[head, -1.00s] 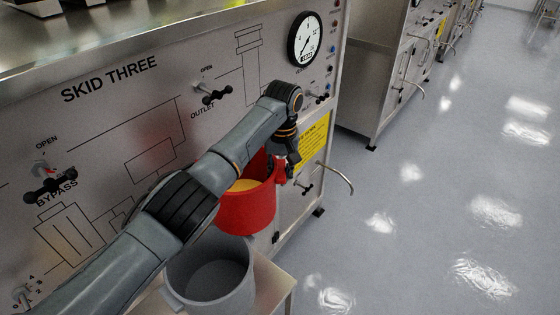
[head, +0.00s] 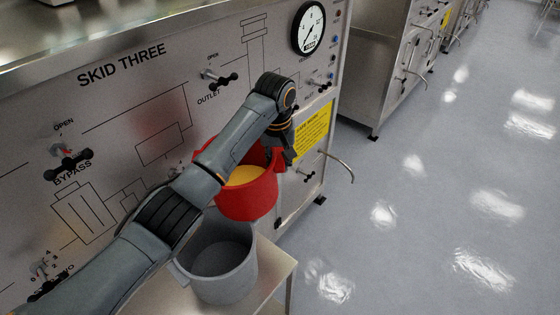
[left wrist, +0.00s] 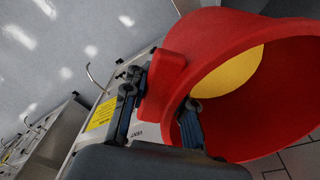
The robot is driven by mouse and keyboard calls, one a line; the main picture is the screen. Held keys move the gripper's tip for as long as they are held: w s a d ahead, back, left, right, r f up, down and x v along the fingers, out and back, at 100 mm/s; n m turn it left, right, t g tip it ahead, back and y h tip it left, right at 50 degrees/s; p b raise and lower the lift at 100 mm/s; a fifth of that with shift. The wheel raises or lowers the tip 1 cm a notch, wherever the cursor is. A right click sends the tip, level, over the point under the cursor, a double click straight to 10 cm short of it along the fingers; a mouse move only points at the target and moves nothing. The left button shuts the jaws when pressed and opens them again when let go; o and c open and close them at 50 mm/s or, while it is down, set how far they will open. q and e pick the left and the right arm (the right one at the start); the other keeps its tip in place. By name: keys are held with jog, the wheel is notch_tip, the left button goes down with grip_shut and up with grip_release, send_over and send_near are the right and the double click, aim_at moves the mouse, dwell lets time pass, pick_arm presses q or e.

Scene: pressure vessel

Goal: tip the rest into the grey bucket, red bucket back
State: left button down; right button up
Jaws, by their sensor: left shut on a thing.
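The red bucket (head: 248,199) hangs in the air above and a little behind the grey bucket, with yellow contents (head: 243,176) inside. It looks close to upright. My left gripper (head: 284,157) is shut on the red bucket's side; in the left wrist view the fingers (left wrist: 160,110) close around a red tab on the wall of the red bucket (left wrist: 236,105). The grey bucket (head: 220,278) stands on a small table and looks empty inside. My left forearm hides part of both buckets. My right gripper is not in view.
The small table (head: 275,268) stands against the skid panel (head: 125,110), which carries valve handles and a gauge (head: 309,27). A bent pipe (head: 337,166) sticks out at the panel's right end. Open floor (head: 430,220) lies to the right.

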aim_at(274, 162)
pick_arm(q)
jog(key=shift+s+r, duration=0.1)
jog(key=shift+s+a+r+t, duration=0.1)
jog(key=shift+a+r+t, duration=0.1)
jog(key=shift+t, duration=0.1)
jog(key=shift+s+a+r+t+h, duration=0.15)
jog(key=shift+s+r+t+h, duration=0.25)
jog(key=shift+r, duration=0.15)
jog(key=shift+s+a+r+t+h, duration=0.3)
jog(key=shift+s+r+t, duration=0.2)
jog(key=shift+r, duration=0.15)
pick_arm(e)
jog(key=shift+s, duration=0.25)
pick_arm(q)
jog(key=shift+w+d, duration=0.1)
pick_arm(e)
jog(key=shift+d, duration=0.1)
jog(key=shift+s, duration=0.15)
